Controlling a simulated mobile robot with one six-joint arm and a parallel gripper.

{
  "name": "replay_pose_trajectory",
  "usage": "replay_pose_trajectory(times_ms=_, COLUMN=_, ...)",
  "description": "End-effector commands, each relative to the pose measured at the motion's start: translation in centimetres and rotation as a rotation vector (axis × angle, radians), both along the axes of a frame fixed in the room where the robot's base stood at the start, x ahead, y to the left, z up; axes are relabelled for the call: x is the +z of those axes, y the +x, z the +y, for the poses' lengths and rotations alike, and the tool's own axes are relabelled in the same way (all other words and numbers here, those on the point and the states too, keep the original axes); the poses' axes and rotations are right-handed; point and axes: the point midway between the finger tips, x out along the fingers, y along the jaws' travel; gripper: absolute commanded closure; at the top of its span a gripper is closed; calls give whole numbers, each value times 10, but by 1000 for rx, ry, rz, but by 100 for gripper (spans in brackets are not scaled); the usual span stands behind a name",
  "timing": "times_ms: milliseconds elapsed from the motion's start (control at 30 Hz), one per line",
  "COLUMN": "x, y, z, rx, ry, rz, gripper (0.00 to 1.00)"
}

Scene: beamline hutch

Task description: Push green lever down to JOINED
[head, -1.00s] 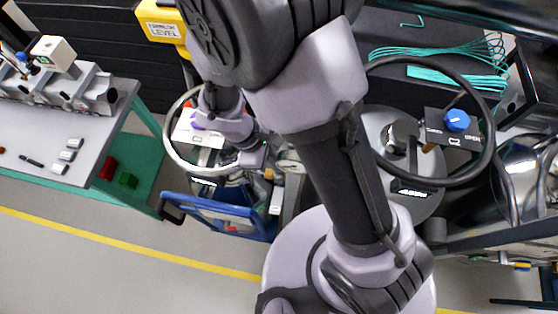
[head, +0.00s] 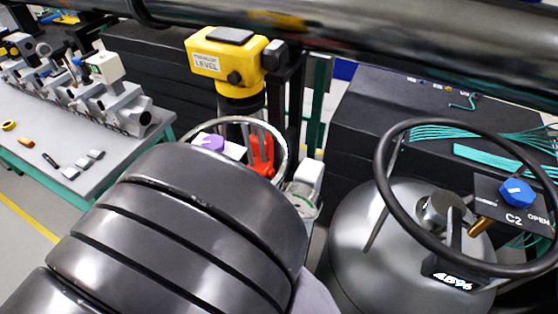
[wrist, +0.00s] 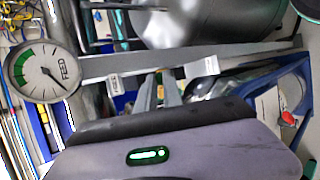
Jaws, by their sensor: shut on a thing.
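My gripper (wrist: 159,92) shows in the wrist view, pointing away from the camera with its two fingers close together. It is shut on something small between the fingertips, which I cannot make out. A grey bar (wrist: 245,52) crosses the wrist view just beyond the fingertips, with white tags on it. A round gauge (wrist: 42,72) with a green sector sits at the bar's left end. I cannot pick out a green lever or a JOINED mark in either view. In the head view my arm covers the lower left and hides the gripper.
In the head view, a grey tank with a black ring (head: 378,165) and blue knob (head: 516,192) stands right. A yellow level instrument (head: 226,62) stands behind my arm. A workbench (head: 110,165) is at left. A blue frame (wrist: 292,82) is at right in the wrist view.

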Motion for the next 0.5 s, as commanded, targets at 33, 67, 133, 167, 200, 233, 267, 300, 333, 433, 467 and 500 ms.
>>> replay_pose_trajectory(times_ms=33, x=-10, y=-3, z=1, rx=3, ry=-17, rz=-34, gripper=100)
replay_pose_trajectory(times_ms=67, x=-12, y=-4, z=1, rx=2, ry=-26, rz=-58, gripper=100)
replay_pose_trajectory(times_ms=133, x=-16, y=-7, z=2, rx=1, ry=-44, rz=-109, gripper=100)
replay_pose_trajectory(times_ms=167, x=-18, y=-7, z=2, rx=2, ry=-53, rz=-129, gripper=100)
replay_pose_trajectory(times_ms=200, x=-20, y=-8, z=2, rx=0, ry=-61, rz=-156, gripper=100)
replay_pose_trajectory(times_ms=233, x=-22, y=-9, z=3, rx=2, ry=-68, rz=-175, gripper=100)
replay_pose_trajectory(times_ms=267, x=-23, y=-10, z=3, rx=1, ry=-74, rz=-192, gripper=100)
replay_pose_trajectory(times_ms=300, x=-25, y=-11, z=3, rx=0, ry=-81, rz=-214, gripper=100)
replay_pose_trajectory(times_ms=333, x=-27, y=-11, z=4, rx=0, ry=-88, rz=-230, gripper=100)
replay_pose_trajectory(times_ms=433, x=-31, y=-12, z=4, rx=0, ry=-103, rz=-274, gripper=100)
replay_pose_trajectory(times_ms=467, x=-32, y=-13, z=4, rx=0, ry=-107, rz=-287, gripper=100)
replay_pose_trajectory(times_ms=500, x=-33, y=-13, z=4, rx=0, ry=-112, rz=-300, gripper=100)
